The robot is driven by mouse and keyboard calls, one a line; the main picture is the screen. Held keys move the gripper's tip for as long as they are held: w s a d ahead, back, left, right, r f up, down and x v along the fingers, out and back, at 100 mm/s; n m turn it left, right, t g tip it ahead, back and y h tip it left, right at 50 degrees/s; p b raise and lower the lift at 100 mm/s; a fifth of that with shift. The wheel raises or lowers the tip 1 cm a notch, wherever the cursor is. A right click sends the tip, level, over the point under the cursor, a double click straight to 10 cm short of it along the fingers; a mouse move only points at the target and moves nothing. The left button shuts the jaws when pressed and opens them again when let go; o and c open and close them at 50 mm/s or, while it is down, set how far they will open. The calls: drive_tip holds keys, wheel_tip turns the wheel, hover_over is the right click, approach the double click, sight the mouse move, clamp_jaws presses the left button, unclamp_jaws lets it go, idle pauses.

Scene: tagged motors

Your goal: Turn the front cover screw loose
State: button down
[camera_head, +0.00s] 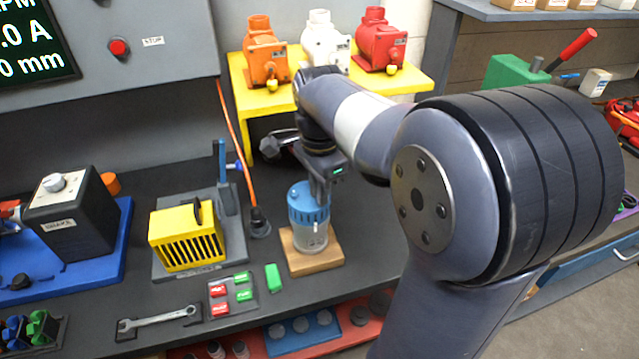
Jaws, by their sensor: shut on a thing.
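A small motor-like unit stands upright on a wooden block (329,263), with a blue cover (300,207) over a clear grey lower body (309,240). My gripper (321,198) points down at the right side of the blue cover. Its fingers are shut on a small part at the cover, which I take to be the front cover screw. The fingers hide that part, so its head and how far it is turned cannot be seen. My wrist and forearm cover the area behind the unit.
A yellow stand (424,82) behind holds orange (262,55), white (322,45) and red (380,45) motors. A yellow slotted box (187,238), a wrench (157,318) and a red-green button pad (232,292) lie left. A green block (273,278) lies close by.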

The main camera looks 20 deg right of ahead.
drive_tip(key=n+p, duration=0.1)
drive_tip(key=n, duration=0.3)
drive_tip(key=shift+n, duration=0.3)
drive_tip(key=n+p, duration=0.1)
drive_tip(key=n, duration=0.2)
drive_tip(key=shift+n, duration=0.4)
drive_tip(key=n+p, duration=0.1)
drive_tip(key=n, duration=0.3)
drive_tip(key=shift+s, duration=0.1)
drive_tip(key=n+p, duration=0.1)
drive_tip(key=n, duration=0.4)
drive_tip(key=shift+f, duration=0.1)
drive_tip(key=n, duration=0.3)
drive_tip(key=shift+n+p, duration=0.3)
drive_tip(key=n, duration=0.4)
drive_tip(key=shift+n, duration=0.3)
drive_tip(key=n, duration=0.4)
drive_tip(key=shift+p, duration=0.4)
drive_tip(key=shift+n, duration=2.1)
drive_tip(key=shift+f, duration=0.1)
